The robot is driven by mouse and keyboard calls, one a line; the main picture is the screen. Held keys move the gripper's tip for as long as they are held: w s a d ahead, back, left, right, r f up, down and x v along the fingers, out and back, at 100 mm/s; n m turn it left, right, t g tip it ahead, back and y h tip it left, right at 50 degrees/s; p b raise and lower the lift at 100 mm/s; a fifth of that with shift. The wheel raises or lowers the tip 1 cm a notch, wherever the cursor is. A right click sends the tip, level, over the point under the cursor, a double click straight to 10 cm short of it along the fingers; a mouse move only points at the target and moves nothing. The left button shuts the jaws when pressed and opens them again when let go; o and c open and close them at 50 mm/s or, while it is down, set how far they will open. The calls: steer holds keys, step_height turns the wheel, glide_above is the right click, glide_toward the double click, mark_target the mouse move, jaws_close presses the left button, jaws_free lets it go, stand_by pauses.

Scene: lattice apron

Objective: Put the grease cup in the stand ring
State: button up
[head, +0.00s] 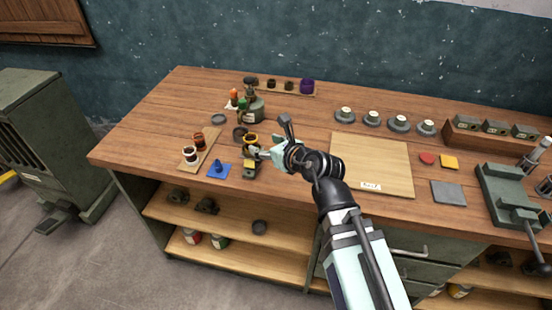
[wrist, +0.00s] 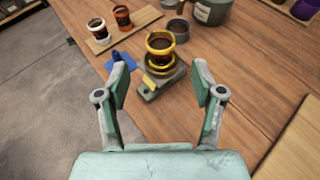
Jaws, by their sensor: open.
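A yellow-banded cup with dark contents, apparently the grease cup (wrist: 160,43), stands upright at the yellow stand ring (wrist: 161,66). The ring shows around its lower end; how deep it sits is unclear. The ring belongs to a small grey stand (wrist: 150,90) with a yellow tab in front. The cup also shows in the head view (head: 250,139), near my gripper (head: 262,151). In the wrist view my gripper (wrist: 161,80) is open and empty, its fingers apart on the near side of the cup, not touching it.
A white-banded cup (wrist: 97,27) and an orange-banded cup (wrist: 122,17) stand on a wooden board at the left. A blue piece (head: 219,169) lies left of the stand. A green-grey can (head: 252,110) stands behind. A pale board (head: 372,165) lies right.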

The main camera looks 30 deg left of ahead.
steer(key=b+v, duration=0.4)
steer(key=b, duration=0.4)
steer(key=shift+s+d, duration=0.1)
steer(key=shift+d, duration=0.15)
